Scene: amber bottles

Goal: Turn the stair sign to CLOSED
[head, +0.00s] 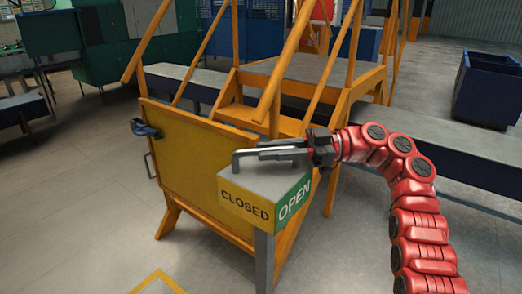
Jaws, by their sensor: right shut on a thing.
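The stair sign (246,205) is a box with a grey top on a grey post (265,262). Its yellow CLOSED face is at the front left and its green OPEN face (293,201) at the front right; both show from here. A grey bent bar handle (262,154) runs across the top of the sign. My right gripper (304,148) comes in from the right and is shut on the right part of this handle. The jaws hide the part of the handle they hold. My left gripper is not in view.
An orange stair (310,68) with railings stands behind the sign. A yellow gate panel (190,160) with a dark latch (146,129) is at its front left. A blue bin (487,88) stands at the far right. Grey floor is open at the left.

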